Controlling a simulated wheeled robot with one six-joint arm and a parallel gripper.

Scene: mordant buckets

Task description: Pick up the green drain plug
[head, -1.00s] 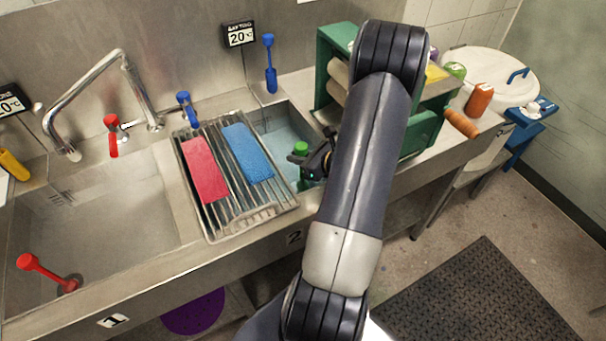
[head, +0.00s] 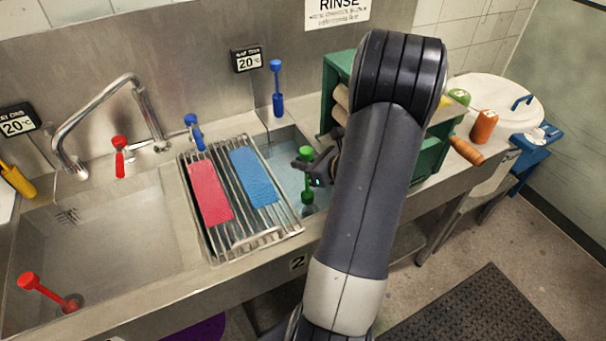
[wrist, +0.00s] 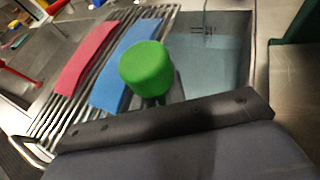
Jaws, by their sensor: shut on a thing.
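The green drain plug (head: 307,188) stands roughly upright over the right-hand basin (head: 285,150), with a round green knob on top and a green stem below. My gripper (head: 309,167) is shut on it just below the knob. The plug's lower end shows dark against the basin; whether it is clear of the bottom is hard to tell. In the wrist view the green knob (wrist: 146,68) fills the middle and hides most of the stem and fingertips.
A wire rack (head: 240,243) with a red cloth (head: 209,190) and a blue cloth (head: 253,176) lies just left of the plug. A blue plug (head: 278,104) stands behind. A green box (head: 428,160) stands close on the right. A red plug (head: 45,291) is in the left basin.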

